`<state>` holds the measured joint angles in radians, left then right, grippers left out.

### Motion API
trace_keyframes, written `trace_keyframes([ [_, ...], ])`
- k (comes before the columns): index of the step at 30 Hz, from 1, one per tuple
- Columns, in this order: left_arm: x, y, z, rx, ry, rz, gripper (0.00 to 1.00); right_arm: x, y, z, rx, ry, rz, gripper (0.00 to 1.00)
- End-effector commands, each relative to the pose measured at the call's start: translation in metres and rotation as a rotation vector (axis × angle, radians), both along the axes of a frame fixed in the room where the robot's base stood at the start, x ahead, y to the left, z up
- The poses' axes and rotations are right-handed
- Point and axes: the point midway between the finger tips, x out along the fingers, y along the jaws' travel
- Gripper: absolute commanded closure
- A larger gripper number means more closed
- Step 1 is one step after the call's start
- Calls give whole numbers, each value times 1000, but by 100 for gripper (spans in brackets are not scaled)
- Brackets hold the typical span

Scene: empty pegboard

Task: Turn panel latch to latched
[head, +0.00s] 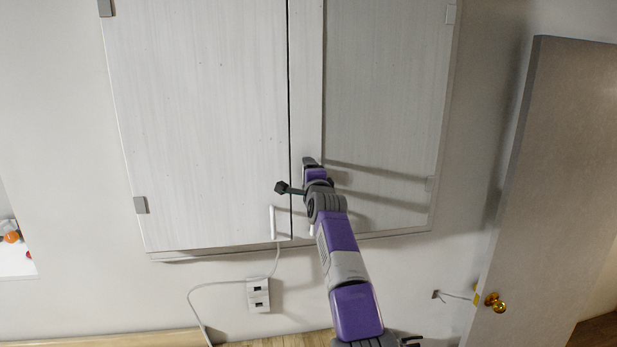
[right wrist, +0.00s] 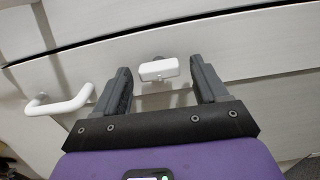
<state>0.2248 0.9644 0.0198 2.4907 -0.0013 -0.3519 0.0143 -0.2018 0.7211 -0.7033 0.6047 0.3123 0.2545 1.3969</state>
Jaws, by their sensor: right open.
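The panel latch (right wrist: 158,69) is a small white block on a short grey mount, on the pale panel face in the right wrist view. It lies between and slightly beyond the open fingers of my right gripper (right wrist: 160,82), with a gap on each side. No contact with the latch shows. In the head view my right gripper (head: 309,165) is at the cabinet front, by the middle seam, and my arm hides the latch there. My left gripper is not in view.
A white bar handle (right wrist: 62,103) is left of the fingers; it also shows on the left cabinet door (head: 205,120) in the head view (head: 274,222). A wall outlet (head: 258,295) with a cable is below. A grey door (head: 555,180) with a brass knob (head: 495,302) stands at right.

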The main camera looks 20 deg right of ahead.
Motion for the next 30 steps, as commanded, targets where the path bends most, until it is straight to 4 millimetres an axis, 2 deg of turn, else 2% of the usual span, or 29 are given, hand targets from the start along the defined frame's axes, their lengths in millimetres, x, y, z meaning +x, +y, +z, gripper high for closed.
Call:
trace_keyframes([
  [8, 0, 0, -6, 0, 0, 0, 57, -5, 1, -1, -1, -1, -1, 28],
  [20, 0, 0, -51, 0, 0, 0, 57, -53, 14, -4, 2, -3, 2, 28],
  [30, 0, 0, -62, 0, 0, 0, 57, -73, 19, -1, 0, 0, 0, 28],
])
